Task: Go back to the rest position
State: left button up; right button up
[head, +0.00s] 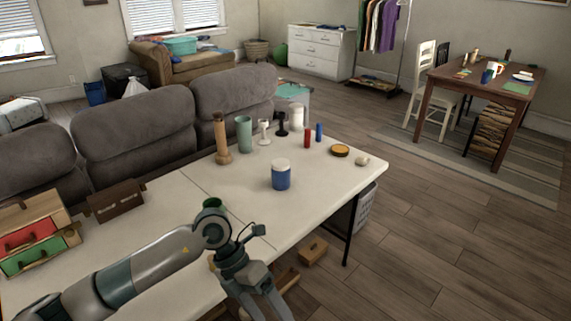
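My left arm comes in from the left over the front of the white table (345,185). Its gripper (262,305) points down at the bottom of the head view, past the table's front edge. Its fingertips run to or past the bottom of the picture, so I cannot tell whether it is open or shut. I see nothing clearly held in it. My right gripper is not in view.
A blue jar with a white lid (281,177) stands mid-table. A wooden candlestick (221,140), green vase (244,136) and several small items stand behind it. A green cup (211,203) is close behind my arm. Wooden pieces (313,250) lie below the front edge.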

pick_arm(q)
jog(key=d+n+g+h, duration=0.1)
jog(key=d+n+h, duration=0.3)
jog(key=d+h, duration=0.45)
jog(key=w+f+n+t+h, duration=0.3)
jog(key=w+n+t+h, duration=0.2)
jog(key=w+n+t, duration=0.4)
jog(key=s+a+f+n+t+y, duration=0.1)
jog(key=a+f+n+t+y, duration=0.45)
jog(key=a+f+n, duration=0.6)
jog(key=s+a+f+n+t+y, duration=0.1)
jog(key=a+f+n+t+y, duration=0.45)
jog(key=f, duration=1.05)
jog(key=s+a+f+n+g+y, duration=0.3)
jog(key=s+f, duration=0.9)
jog(key=s, duration=0.4)
jog(key=s+a+f+n+g+y, duration=0.4)
jog(key=s+f+n+g, duration=0.3)
jog(key=s+f, duration=0.5)
jog(key=s+a, duration=0.1)
jog(key=s, duration=0.3)
jog(key=shift+s+f, duration=0.15)
jog(key=shift+f, duration=0.2)
